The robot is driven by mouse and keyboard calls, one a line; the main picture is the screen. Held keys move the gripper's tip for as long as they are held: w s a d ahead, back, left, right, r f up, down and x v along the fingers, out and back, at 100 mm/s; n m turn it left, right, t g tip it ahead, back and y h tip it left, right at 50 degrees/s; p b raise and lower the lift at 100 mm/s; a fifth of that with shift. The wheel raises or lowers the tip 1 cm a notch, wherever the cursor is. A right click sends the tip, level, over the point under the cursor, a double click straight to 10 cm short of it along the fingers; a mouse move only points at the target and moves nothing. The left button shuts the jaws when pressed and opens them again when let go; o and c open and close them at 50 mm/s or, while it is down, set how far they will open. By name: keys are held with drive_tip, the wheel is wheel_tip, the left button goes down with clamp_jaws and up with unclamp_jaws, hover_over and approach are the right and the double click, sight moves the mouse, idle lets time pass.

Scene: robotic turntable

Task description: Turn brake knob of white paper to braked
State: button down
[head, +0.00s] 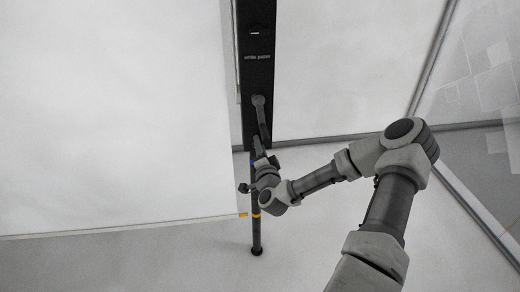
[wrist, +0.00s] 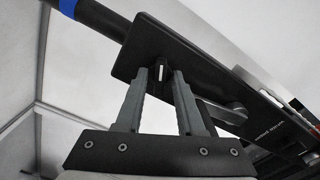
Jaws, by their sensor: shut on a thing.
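A black panel (head: 245,75) hangs upright beside a big white paper sheet (head: 110,110); its label (head: 257,57) reads "white paper". The brake knob (wrist: 160,72) is black with a white mark, near the panel's lower end in the wrist view. The mark runs roughly up and down in that picture. My gripper (wrist: 160,78) has one finger on each side of the knob and is shut on it. In the head view my gripper (head: 257,143) reaches the panel's lower end and hides the knob. The panel also fills the upper middle of the wrist view (wrist: 205,80).
A grey crank handle (head: 261,115) sits on the panel just above my gripper; it also shows in the wrist view (wrist: 220,112). A black pole (head: 257,235) with a blue band (wrist: 68,7) runs below the panel. Open floor lies at the right.

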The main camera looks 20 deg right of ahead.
drive_tip(key=m+b, duration=0.1)
drive_tip(key=m, duration=0.4)
idle(0.6)
drive_tip(key=c, duration=0.9)
unclamp_jaws()
drive_tip(key=shift+o, duration=0.2)
drive_tip(key=p+v, duration=0.6)
drive_tip(key=v, duration=1.1)
drive_tip(key=shift+s, duration=0.25)
